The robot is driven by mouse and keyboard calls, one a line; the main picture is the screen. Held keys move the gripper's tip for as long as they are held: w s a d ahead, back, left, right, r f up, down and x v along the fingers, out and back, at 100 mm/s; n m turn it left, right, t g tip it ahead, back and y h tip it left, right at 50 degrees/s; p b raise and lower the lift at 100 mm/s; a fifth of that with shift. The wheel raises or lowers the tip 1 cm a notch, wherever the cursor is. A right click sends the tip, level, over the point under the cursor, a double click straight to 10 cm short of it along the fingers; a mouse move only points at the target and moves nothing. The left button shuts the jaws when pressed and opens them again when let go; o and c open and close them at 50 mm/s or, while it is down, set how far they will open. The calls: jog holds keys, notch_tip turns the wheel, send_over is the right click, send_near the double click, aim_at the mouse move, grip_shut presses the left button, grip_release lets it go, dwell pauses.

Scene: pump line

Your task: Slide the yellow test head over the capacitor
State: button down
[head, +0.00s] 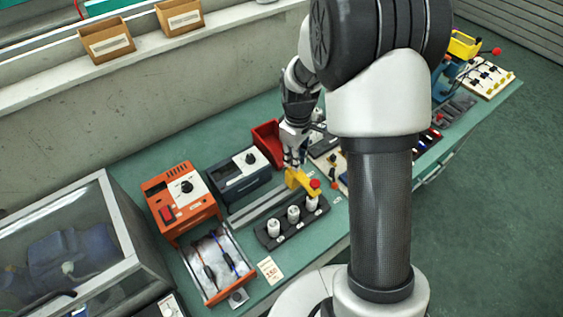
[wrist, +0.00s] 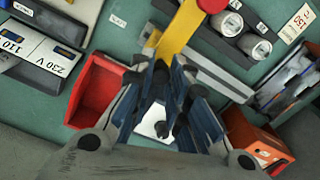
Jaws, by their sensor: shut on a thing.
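The yellow test head (head: 300,181) has a red knob on its far end and shows as a yellow bar in the wrist view (wrist: 180,30). My gripper (head: 292,165) is shut on its near end; its blue fingers (wrist: 166,68) show in the wrist view. White capacitors stand upright in a black rack (head: 268,241): one on the left (head: 274,228), one in the middle (head: 293,214) and one on the right (head: 312,204). The knob end lies over the right capacitor, whose lower part shows beneath. I cannot tell whether they touch.
A red bin (head: 266,140) stands close behind my gripper. A blue-grey meter box (head: 243,175) and an orange tester (head: 180,199) with an open tray (head: 216,267) stand to the left. Grey rails lie behind the rack. Bare green bench shows in front.

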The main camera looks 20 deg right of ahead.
jog(key=shift+w+d, duration=0.15)
jog(key=shift+d, duration=0.05)
jog(key=c, duration=1.5)
grip_release()
jog(key=shift+d, duration=0.1)
notch_tip(320, 180, up, 12)
jog(key=shift+r, duration=0.1)
